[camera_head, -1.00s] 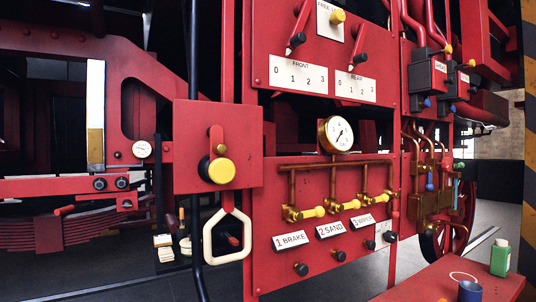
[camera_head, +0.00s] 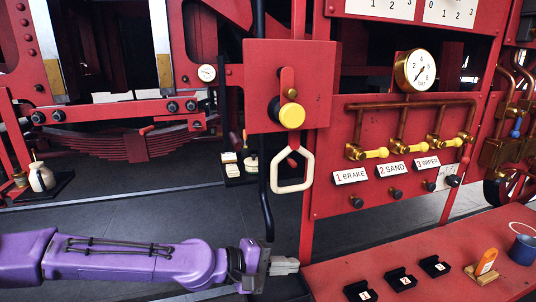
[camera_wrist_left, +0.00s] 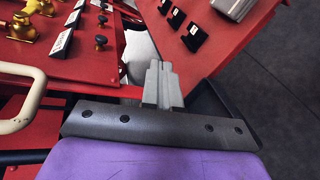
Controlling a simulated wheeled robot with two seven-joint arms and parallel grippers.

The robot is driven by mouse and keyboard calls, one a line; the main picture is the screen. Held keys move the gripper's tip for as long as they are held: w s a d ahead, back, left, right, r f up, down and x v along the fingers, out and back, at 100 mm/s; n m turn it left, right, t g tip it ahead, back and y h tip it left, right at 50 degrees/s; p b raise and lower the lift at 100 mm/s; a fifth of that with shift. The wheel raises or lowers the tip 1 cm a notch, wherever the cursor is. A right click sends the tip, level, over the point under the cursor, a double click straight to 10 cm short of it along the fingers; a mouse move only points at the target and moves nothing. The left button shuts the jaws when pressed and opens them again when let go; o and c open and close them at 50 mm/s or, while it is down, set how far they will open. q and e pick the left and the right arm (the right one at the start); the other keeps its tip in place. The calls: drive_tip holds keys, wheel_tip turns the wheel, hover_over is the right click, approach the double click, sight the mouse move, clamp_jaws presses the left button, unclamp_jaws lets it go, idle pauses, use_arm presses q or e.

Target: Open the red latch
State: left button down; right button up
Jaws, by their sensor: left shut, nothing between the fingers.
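The red latch (camera_head: 287,82) is a red lever, roughly upright, on the front of a square red box (camera_head: 313,69). A small brass knob (camera_head: 291,94) is on the lever and a large yellow round knob (camera_head: 291,116) sits at its lower end. A cream loop handle (camera_head: 308,168) hangs just below the box. My left gripper (camera_head: 285,265) is shut and empty, well below the latch and apart from it. Its closed grey fingers also show in the left wrist view (camera_wrist_left: 162,85), where the latch is not visible. My right gripper is not in view.
A red bench (camera_head: 420,245) with several black blocks, an orange-and-white piece (camera_head: 487,261) and a blue cup (camera_head: 524,249) lies right of my left gripper. A red panel with brass pipes (camera_head: 408,103) and a gauge (camera_head: 415,70) stands right of the latch. A black pole (camera_head: 262,190) runs beside the handle.

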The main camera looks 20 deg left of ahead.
use_arm(q)
drive_tip(key=s+a+r+m+t+h+p, duration=0.1)
drive_tip(key=a+r+h, duration=0.15)
drive_tip(key=r, duration=0.85)
drive_tip(key=a+r+m+t+h+p, duration=0.1)
drive_tip(key=a+r, duration=0.3)
drive_tip(key=r, duration=0.6)
drive_tip(key=s+a+r+m+h+p, duration=0.2)
drive_tip(key=s+a+r, duration=0.4)
drive_tip(key=a+r, duration=0.45)
drive_tip(key=p, duration=0.3)
approach(287, 95)
drive_tip(key=shift+t+y, duration=0.25)
drive_tip(key=shift+t, duration=0.05)
drive_tip(key=x, duration=0.7)
drive_tip(key=shift+s+r, duration=0.1)
drive_tip(key=shift+s, duration=0.1)
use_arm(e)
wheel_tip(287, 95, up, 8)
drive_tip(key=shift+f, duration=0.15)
